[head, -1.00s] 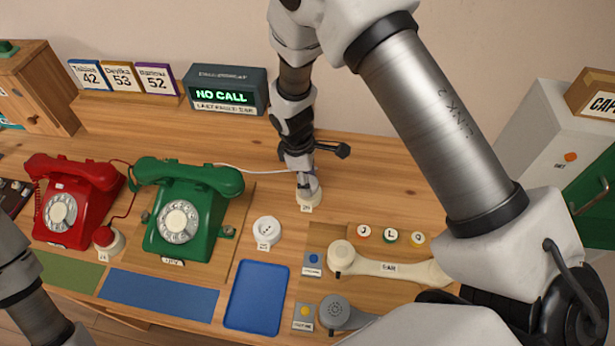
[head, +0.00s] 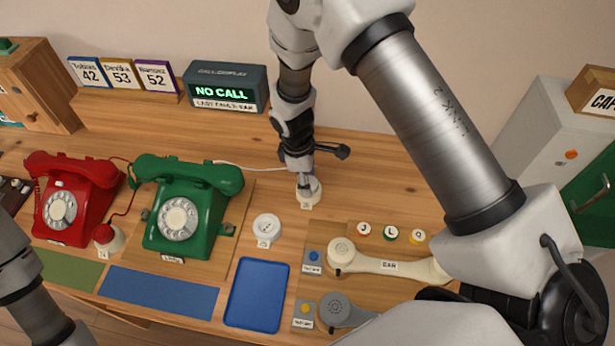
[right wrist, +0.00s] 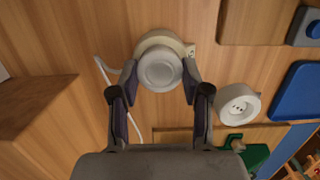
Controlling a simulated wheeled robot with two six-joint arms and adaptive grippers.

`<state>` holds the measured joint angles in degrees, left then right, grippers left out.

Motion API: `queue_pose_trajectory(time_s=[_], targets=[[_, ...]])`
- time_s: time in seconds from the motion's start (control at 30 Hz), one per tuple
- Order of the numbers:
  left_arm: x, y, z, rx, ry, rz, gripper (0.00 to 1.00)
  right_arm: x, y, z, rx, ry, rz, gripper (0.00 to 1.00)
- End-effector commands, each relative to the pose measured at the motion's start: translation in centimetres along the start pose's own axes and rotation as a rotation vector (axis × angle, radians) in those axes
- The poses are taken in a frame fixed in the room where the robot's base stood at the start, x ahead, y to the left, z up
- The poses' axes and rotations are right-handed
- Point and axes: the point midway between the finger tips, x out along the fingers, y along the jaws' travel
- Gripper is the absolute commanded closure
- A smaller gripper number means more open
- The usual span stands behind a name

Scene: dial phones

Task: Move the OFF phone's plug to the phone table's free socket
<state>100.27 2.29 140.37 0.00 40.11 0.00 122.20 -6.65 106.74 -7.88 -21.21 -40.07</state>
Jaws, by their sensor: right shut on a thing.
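The green dial phone (head: 190,205) sits left of centre in the head view, and a white cord runs from it to a white plug. My right gripper (head: 305,183) points down over that plug and is shut on it. In the right wrist view the round plug (right wrist: 160,70) is between the two fingers, over a cream socket (right wrist: 162,38); whether it is fully seated I cannot tell. An empty white socket (head: 267,228) is nearer the front, also in the right wrist view (right wrist: 238,104). My left gripper is out of view.
A red dial phone (head: 70,205) has a red plug (head: 104,235) in another socket. A blue tray (head: 257,295), handsets (head: 388,266) and buttons are at the front. A call display (head: 225,90) reads NO CALL. The wood between the two white sockets is clear.

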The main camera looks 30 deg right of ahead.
Motion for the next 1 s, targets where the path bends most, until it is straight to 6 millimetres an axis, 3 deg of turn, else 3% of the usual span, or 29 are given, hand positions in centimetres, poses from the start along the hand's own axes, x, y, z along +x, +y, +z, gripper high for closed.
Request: queue_pose_trajectory(time_s=[0.17,0.2,0.27,0.3,0.67,0.77,1.0], targets=[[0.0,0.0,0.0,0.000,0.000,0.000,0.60,0.0,0.0,0.0,0.000,0.000,0.000,0.81],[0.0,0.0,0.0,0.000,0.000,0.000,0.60,0.0,0.0,0.0,0.000,0.000,0.000,0.50],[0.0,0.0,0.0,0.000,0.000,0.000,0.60,0.0,0.0,0.0,0.000,0.000,0.000,0.28],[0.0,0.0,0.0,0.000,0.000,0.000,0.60,0.0,0.0,0.0,0.000,0.000,0.000,0.24],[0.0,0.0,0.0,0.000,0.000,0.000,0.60,-0.5,0.0,0.0,0.000,0.000,0.001,0.24],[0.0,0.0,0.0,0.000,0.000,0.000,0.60,-2.0,0.1,0.0,0.001,0.001,0.003,0.24],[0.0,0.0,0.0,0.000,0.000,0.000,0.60,-8.1,0.1,-0.1,0.000,0.002,0.005,0.24]])
